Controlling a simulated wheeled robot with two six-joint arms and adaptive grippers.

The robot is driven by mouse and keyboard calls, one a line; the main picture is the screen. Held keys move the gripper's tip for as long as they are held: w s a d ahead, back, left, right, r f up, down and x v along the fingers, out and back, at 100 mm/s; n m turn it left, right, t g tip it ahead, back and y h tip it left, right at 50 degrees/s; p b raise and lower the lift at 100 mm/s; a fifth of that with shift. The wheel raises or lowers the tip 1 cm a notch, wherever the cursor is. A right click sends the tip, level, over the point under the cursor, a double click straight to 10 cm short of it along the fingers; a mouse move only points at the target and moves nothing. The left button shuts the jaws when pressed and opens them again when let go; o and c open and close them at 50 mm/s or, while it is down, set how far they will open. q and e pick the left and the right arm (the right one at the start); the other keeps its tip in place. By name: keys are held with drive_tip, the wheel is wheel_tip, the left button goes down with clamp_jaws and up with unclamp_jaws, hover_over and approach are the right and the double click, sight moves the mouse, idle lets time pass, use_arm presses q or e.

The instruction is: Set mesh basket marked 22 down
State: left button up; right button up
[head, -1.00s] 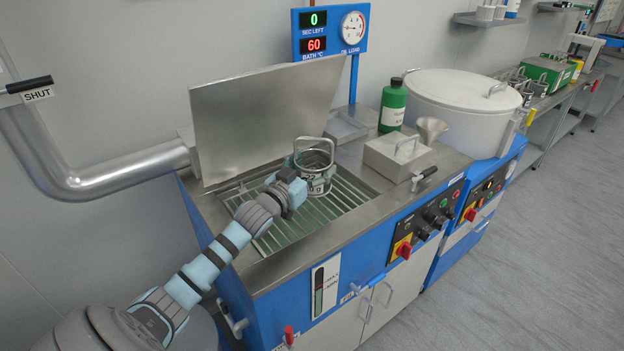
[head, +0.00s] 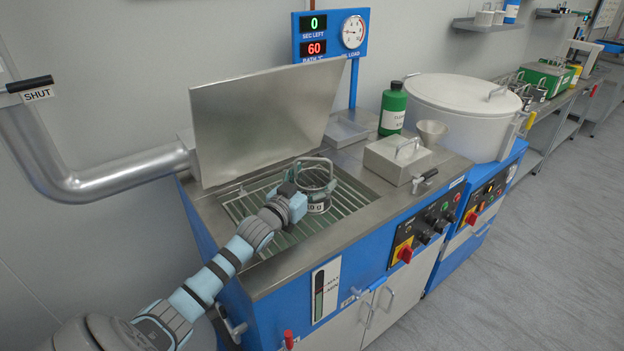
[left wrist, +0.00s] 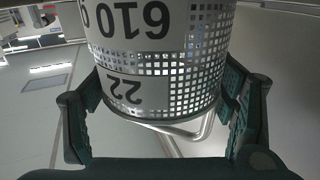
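The mesh basket marked 22 (head: 319,208) is a metal cylinder with a looped handle, upright over the slatted rack (head: 352,198) of the open blue bath. My left gripper (head: 308,194) has its dark fingers on either side of the basket. In the left wrist view, both finger pads press the sides of the basket (left wrist: 165,65), whose labels 22 and 610 appear upside down. The basket's lower end is cut off there, and I cannot tell whether its base touches the rack. My right gripper is not in view.
The raised steel lid (head: 262,120) stands behind the rack. A handled metal box (head: 397,157), a funnel (head: 432,131) and a green bottle (head: 393,108) stand on the bench to the right. The display (head: 313,47) reads 0 and 60. Rack slats are free around the basket.

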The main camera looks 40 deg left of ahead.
sight(303, 187)
use_arm(q)
drive_tip(key=shift+o, duration=1)
drive_tip(key=shift+f, duration=0.6)
drive_tip(key=shift+s+r+p, duration=0.15)
drive_tip(key=shift+r+p, duration=0.35)
drive_tip(key=shift+r, duration=0.2)
drive_tip(key=shift+s+r+p, duration=0.15)
drive_tip(key=shift+s+p, duration=0.5)
drive_tip(key=shift+s, duration=0.45)
drive_tip(key=s+b, duration=0.1)
drive_tip(key=s, duration=0.1)
drive_tip(key=s+b, duration=0.1)
drive_tip(key=s, duration=0.1)
drive_tip(key=shift+d+f, duration=0.15)
drive_tip(key=shift+f, duration=0.05)
drive_tip(key=shift+s+d+r+b, duration=0.1)
drive_tip(key=shift+s+r+b, duration=0.05)
drive_tip(key=shift+s+b, duration=0.3)
drive_tip(key=shift+r, duration=0.1)
